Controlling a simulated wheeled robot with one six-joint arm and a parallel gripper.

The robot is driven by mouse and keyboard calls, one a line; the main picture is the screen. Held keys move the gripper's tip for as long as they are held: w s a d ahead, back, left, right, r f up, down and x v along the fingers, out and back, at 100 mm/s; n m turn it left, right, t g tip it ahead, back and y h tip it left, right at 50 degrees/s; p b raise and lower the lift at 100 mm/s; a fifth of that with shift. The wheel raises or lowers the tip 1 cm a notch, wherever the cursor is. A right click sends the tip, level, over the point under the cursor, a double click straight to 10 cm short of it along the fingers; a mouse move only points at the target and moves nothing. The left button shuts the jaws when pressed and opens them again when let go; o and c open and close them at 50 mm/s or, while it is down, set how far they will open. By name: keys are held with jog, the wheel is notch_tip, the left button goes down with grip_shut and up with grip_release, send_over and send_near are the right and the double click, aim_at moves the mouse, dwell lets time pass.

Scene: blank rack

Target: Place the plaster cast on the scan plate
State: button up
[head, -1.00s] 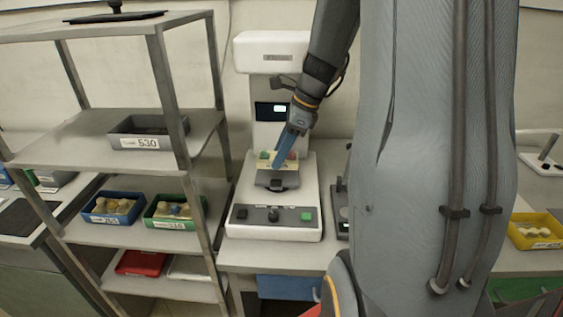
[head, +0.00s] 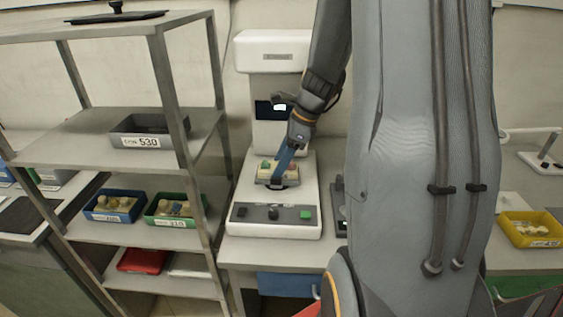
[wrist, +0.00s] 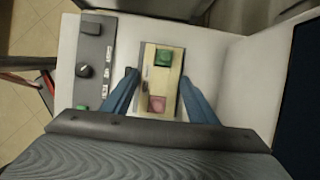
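The plaster cast is a cream block (head: 267,171) with a green and a pink square on top, between my blue fingers. It also shows in the wrist view (wrist: 150,85), lengthwise between the fingertips. My gripper (head: 281,172) reaches down onto it from above, and the fingers appear closed on its two sides (wrist: 159,76); any small gap at the left finger is hard to judge. The dark scan plate (head: 278,186) on the white scanner's base is mostly covered by the cast. The cast looks level and over the plate; whether it touches is hard to tell.
The white scanner (head: 272,52) stands behind, with a control panel (head: 272,214) in front. At left, a rack holds a grey bin (head: 150,143), a blue bin (head: 100,215) and a green bin (head: 160,219). A yellow bin (head: 528,243) is at right.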

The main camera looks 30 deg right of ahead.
jog(key=shift+r, duration=0.1)
jog(key=v, duration=0.6)
jog(key=shift+d+r, duration=0.2)
jog(key=shift+r, duration=0.1)
jog(key=shift+s+r, duration=0.15)
jog(key=shift+r, duration=0.1)
jog(key=shift+s+a+n, duration=0.2)
jog(key=shift+a+n, duration=0.05)
jog(key=shift+n, duration=0.05)
jog(key=s+a+f+n, duration=0.1)
jog(key=s+a+n, duration=0.1)
jog(key=a+n, duration=0.1)
jog(key=s+a+f+n+g+h, duration=0.1)
jog(key=s+a+n, duration=0.1)
jog(key=a+n, duration=0.2)
jog(key=s+a+f+n, duration=0.2)
jog(key=a+n, duration=0.1)
jog(key=n, duration=0.2)
jog(key=shift+s+a+f+g+h, duration=0.1)
jog(key=shift+s+a+g+h, duration=0.2)
jog(key=shift+a+g+h, duration=0.1)
jog(key=s+a+f+n+h, duration=0.1)
jog(key=s+a+f+n, duration=0.2)
jog(key=n, duration=0.9)
jog(key=s+a, duration=0.2)
jog(key=s, duration=0.1)
jog(key=shift+s+a+h, duration=0.35)
jog(key=shift+h, duration=0.05)
jog(key=shift+c, duration=0.4)
